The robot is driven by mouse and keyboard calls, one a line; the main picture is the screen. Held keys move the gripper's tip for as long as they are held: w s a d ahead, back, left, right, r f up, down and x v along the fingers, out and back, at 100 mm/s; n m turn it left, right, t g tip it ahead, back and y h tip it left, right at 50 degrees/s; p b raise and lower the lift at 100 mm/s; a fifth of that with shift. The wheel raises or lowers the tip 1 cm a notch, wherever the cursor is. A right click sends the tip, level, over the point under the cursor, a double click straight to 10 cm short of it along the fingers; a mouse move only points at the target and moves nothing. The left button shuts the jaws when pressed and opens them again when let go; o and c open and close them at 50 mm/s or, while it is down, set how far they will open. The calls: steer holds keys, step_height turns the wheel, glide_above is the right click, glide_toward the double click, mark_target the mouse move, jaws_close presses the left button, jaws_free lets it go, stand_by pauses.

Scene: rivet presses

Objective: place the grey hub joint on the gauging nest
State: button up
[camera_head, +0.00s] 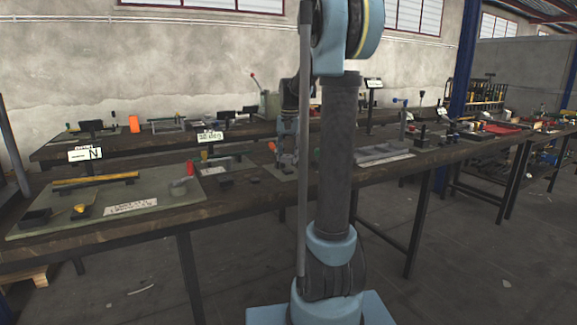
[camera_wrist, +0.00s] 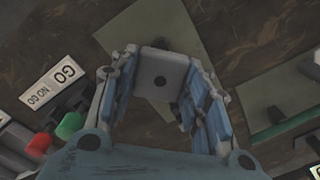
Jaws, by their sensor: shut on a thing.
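In the wrist view my gripper (camera_wrist: 162,66) is shut on the grey hub joint (camera_wrist: 161,64), a squarish grey piece with a dark round hole in its face. The blue-padded fingers stand on either side of it. A grey-green plate (camera_wrist: 150,25) lies below and beyond it; the gap between them cannot be judged. A dark part shows just beside the joint, partly hidden by the right finger. I cannot clearly pick out the gauging nest.
A GO / NO GO sign (camera_wrist: 53,82) with green (camera_wrist: 69,125) and red (camera_wrist: 40,144) knobs stands left in the wrist view. Another mat (camera_wrist: 270,100) with a green bar lies right. In the head view, a mat with a yellow bar (camera_head: 95,180) occupies the left bench.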

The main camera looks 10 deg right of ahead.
mark_target(288, 170)
steer(key=shift+f, duration=1.8)
steer(key=o, duration=1.1)
steer(key=shift+c, duration=0.2)
step_height(288, 170, up, 12)
steer(key=s+f+n, duration=0.1)
steer(key=s+f, duration=0.2)
steer(key=s, duration=0.4)
steer(key=s+f+n+t, duration=0.1)
steer(key=s+f, duration=0.2)
steer(key=s, duration=0.3)
steer(key=s+f+n, duration=0.1)
steer(key=s+f, duration=0.2)
steer(key=s, duration=0.4)
steer(key=s+f+n+t, duration=0.1)
steer(key=s+f+n, duration=0.1)
steer(key=s+f, duration=1.2)
steer(key=shift+s+d+f+n, duration=0.3)
steer(key=shift+s+f, duration=0.1)
steer(key=shift+f, duration=0.3)
